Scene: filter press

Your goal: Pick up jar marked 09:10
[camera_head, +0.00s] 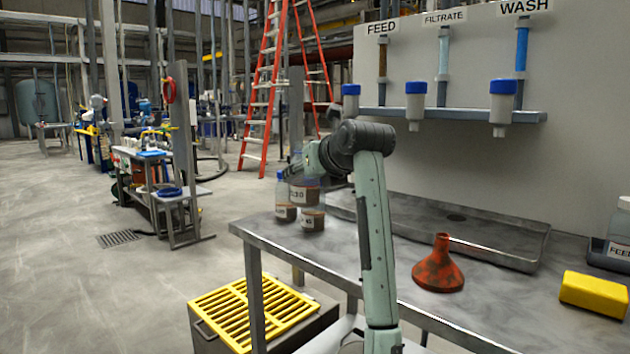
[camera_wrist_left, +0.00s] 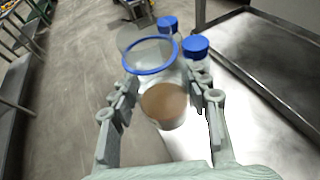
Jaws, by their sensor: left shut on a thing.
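My left gripper (camera_head: 308,172) is at the far left end of the bench. It is shut on a jar (camera_head: 304,194) with brown contents and a label that seems to end in "30"; the full marking is not legible. In the left wrist view the held jar (camera_wrist_left: 164,108) sits between the two fingers of the gripper (camera_wrist_left: 165,92), with a blue ring and clear disc at its far end. Two other jars stand close by, a left jar (camera_head: 285,212) and a front jar (camera_head: 313,221). Their labels are too small to read surely. My right gripper is out of view.
A metal tray (camera_head: 470,232) lies along the back of the bench. An orange funnel (camera_head: 438,268) and a yellow block (camera_head: 595,293) stand to the right. Blue-capped bottles hang on the panel. In the left wrist view, blue caps (camera_wrist_left: 196,46) are just beyond the held jar.

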